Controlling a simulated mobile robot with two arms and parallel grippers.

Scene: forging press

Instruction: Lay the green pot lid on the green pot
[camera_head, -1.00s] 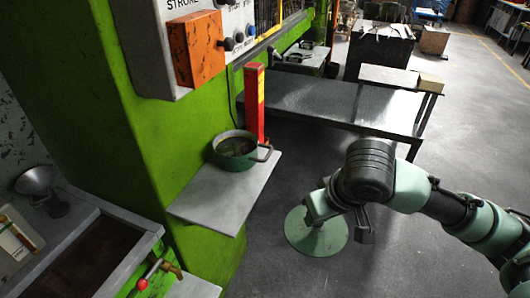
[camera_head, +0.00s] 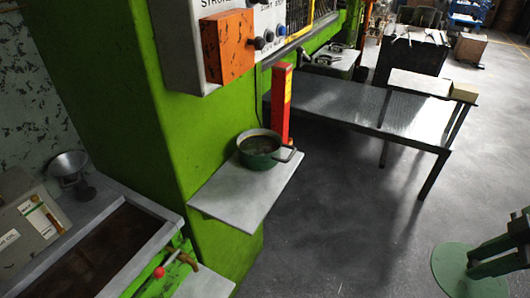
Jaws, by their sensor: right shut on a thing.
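The green pot (camera_head: 262,158) stands upright and uncovered on a small pale shelf (camera_head: 235,205) fixed to the green press, and one of its handles points right. The green pot lid (camera_head: 450,277) is a flat round disc at the lower right, well apart from the pot and out over the floor. My right gripper (camera_head: 476,262) is shut on the lid at its middle; it is partly cut off by the right edge, so the exact grip is hard to see. My left gripper is not in view.
A red post (camera_head: 281,105) stands right behind the pot. An orange box (camera_head: 228,47) on the control panel juts out above the shelf. A long metal table (camera_head: 350,105) is behind. A funnel (camera_head: 69,166) sits at left. Floor between shelf and lid is clear.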

